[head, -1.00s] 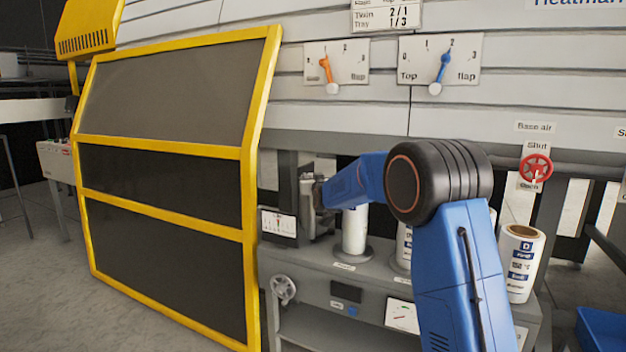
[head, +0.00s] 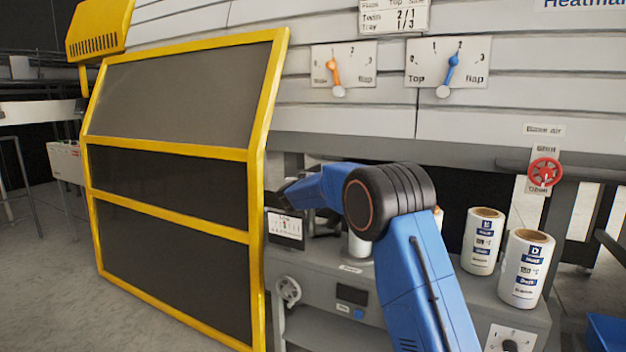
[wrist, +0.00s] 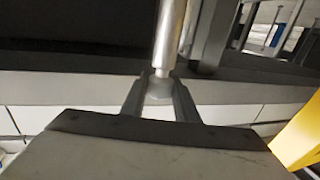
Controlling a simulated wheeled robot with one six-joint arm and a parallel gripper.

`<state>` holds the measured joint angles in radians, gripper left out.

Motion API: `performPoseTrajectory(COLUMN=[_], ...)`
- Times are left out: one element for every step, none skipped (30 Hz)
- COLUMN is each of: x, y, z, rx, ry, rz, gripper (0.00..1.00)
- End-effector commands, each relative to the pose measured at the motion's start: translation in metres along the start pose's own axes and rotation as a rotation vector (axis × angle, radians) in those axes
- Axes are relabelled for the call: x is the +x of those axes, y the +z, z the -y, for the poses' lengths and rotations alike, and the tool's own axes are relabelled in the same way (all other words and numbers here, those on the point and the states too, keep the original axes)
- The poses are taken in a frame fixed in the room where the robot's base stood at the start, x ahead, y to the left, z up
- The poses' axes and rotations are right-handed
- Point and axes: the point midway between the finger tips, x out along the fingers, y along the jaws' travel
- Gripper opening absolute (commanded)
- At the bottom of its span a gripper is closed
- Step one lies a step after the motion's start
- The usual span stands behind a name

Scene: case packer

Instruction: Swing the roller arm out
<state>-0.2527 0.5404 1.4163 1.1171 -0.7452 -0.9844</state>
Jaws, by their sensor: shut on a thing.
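In the wrist view a bright metal rod (wrist: 168,38), which I take for part of the roller arm, comes down from the top. Its paler lower end sits between the two fingers of my gripper (wrist: 158,90), which are shut on it. In the head view my arm reaches left to the opening beside the yellow-framed guard. My fingers and the rod cannot be made out there, behind my wrist and the guard's edge.
The yellow-framed guard (head: 253,195) stands close left of my wrist. A grey bench (head: 318,268) carries white film rolls (head: 483,242), (head: 526,270) on the right. A small label plate (head: 286,228) is just below my wrist. A red valve wheel (head: 545,172) is at the right.

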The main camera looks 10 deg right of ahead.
Motion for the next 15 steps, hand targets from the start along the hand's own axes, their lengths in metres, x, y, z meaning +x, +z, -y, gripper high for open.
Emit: performPoseTrajectory(x=[0.003, 0.005, 0.008, 0.01, 0.012, 0.015, 0.017, 0.019, 0.022, 0.024, 0.025, 0.028, 0.029, 0.031, 0.033], y=[0.0, 0.0, 0.001, 0.0, 0.001, 0.001, 0.0, 0.001, 0.0, 0.0, 0.001, 0.0, 0.0, 0.001, 0.0], z=[0.004, 0.006, 0.007, 0.008, 0.009, 0.009, 0.01, 0.011, 0.012, 0.013, 0.013, 0.014, 0.014, 0.015, 0.015], rx=[0.002, 0.002, 0.001, 0.002, 0.003, 0.002, 0.002, 0.002, 0.001, 0.003, 0.001, 0.002, 0.001, 0.002, 0.002], ry=[0.027, 0.044, 0.07, 0.09, 0.109, 0.135, 0.153, 0.172, 0.195, 0.211, 0.228, 0.248, 0.263, 0.277, 0.295], rz=[-0.001, -0.001, -0.001, -0.001, -0.001, -0.001, -0.001, -0.001, -0.001, -0.001, -0.001, -0.001, -0.002, -0.001, -0.001], gripper=[0.0, 0.0, 0.0, 0.0, 0.0, 0.0, 0.0, 0.0, 0.0, 0.0, 0.0, 0.0, 0.0, 0.0, 0.0])
